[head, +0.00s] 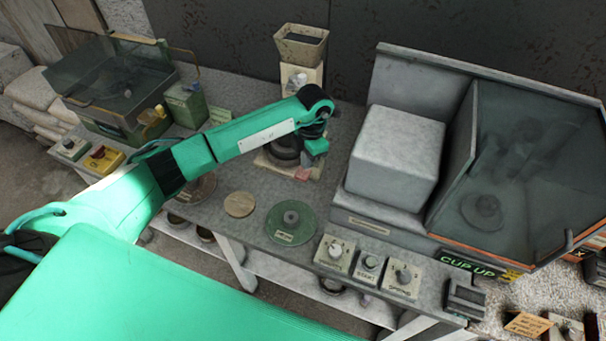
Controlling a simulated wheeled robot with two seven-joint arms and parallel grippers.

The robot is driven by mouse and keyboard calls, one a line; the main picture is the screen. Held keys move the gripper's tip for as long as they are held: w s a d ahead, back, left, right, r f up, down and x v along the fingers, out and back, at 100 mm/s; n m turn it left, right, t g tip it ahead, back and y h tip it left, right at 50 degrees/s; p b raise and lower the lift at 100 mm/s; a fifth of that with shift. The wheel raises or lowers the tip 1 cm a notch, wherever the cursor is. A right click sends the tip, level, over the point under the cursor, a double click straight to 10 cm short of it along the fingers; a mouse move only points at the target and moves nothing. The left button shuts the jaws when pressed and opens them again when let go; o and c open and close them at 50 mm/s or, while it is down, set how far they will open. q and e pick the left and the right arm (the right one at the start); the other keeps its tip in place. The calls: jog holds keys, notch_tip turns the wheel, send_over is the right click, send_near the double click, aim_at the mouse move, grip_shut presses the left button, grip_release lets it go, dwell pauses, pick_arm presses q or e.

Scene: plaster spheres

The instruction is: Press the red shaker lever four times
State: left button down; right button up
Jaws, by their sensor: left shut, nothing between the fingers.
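A small red lever end (303,173) shows at the front of a pale machine base (312,170) in the middle of the bench. My left gripper (311,160) is shut and empty, pointing down just above the red lever. Whether it touches the lever, I cannot tell. The arm and gripper hide part of the machine behind them, which has a beige hopper (301,45) on top. My right gripper is not in view.
A green disc (291,222) and a wooden disc (239,204) lie in front. Knob and start boxes (369,266) line the front edge. A grey block (396,160) and glass-sided cabinet (520,170) stand right; a glass-lidded green machine (115,90) stands left.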

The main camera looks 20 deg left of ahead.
pick_arm(q)
jog(key=shift+f, duration=0.65)
